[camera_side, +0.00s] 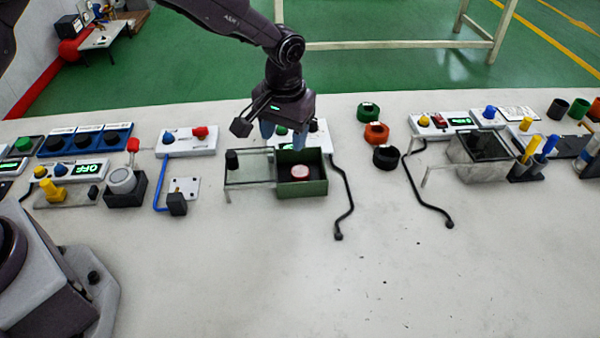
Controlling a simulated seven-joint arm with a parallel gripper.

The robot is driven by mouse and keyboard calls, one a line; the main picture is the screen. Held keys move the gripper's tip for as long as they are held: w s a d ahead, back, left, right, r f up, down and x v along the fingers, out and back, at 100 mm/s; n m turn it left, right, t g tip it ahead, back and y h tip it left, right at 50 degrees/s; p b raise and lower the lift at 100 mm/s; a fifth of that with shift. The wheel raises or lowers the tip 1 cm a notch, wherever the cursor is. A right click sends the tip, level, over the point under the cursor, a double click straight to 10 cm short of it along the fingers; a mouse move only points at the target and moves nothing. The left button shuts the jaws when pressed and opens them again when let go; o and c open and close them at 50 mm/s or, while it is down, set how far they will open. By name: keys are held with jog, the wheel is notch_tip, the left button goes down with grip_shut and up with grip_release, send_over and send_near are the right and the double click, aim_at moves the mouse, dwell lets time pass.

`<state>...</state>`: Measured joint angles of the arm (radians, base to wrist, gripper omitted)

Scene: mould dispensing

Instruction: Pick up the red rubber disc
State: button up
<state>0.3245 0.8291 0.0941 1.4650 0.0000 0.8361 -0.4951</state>
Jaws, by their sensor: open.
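The red rubber disc (301,171) lies inside a small green open-topped box (316,188) with a dark floor, near the middle of the table. It looks pinkish red with a dark edge around it. My gripper (284,134) points down just behind and above the box, a little to the left of the disc. Its bluish fingers are apart and I see nothing between them. The fingertips are clear of the disc.
A clear lid or tray (248,167) with a dark knob adjoins the box on its left. A black cable (345,190) runs along its right. Black, red and green rings (376,132) stand farther right. The table's front (400,285) is clear.

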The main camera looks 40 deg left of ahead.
jog(key=w+n, duration=0.1)
jog(key=w, duration=0.1)
jog(key=n, duration=0.1)
send_over(300, 171)
jog(key=shift+t, duration=0.4)
jog(key=f, duration=0.6)
jog(key=shift+a+f, duration=0.2)
jog(key=shift+d+f, duration=0.2)
jog(key=shift+f, duration=2.4)
jog(key=c, duration=0.7)
